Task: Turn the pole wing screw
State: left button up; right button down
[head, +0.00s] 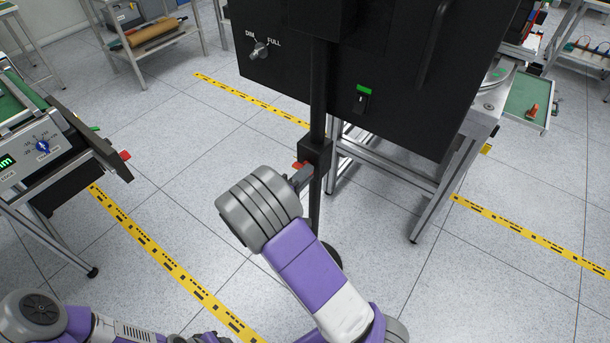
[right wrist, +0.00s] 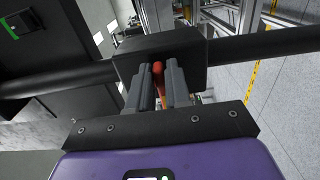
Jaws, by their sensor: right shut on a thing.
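The red wing screw (head: 297,165) sits on the side of a black block (head: 318,153) on the upright black pole (head: 318,100). My right gripper (head: 302,175) is at the block, shut on the wing screw. In the right wrist view the red screw (right wrist: 158,72) lies between the two grey fingers of my right gripper (right wrist: 160,85), in front of the block (right wrist: 193,50). The pole (right wrist: 260,44) runs across that view. The fingers hide part of the screw in the head view. My left gripper is not in view; only part of that arm shows at the lower left.
A large black panel (head: 400,60) with a DIM/FULL knob (head: 260,50) and a green-marked switch (head: 363,97) stands behind the pole. A bench with a blue dial (head: 42,147) is at the left. Yellow tape (head: 150,245) marks the open floor.

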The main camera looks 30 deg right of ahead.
jog(key=c, duration=1.2)
grip_release()
jog(key=shift+a, duration=0.1)
jog(key=shift+o, duration=0.2)
jog(key=p+v, duration=0.1)
jog(key=v, duration=0.6)
jog(key=shift+a+p, duration=0.2)
jog(key=shift+p, duration=0.15)
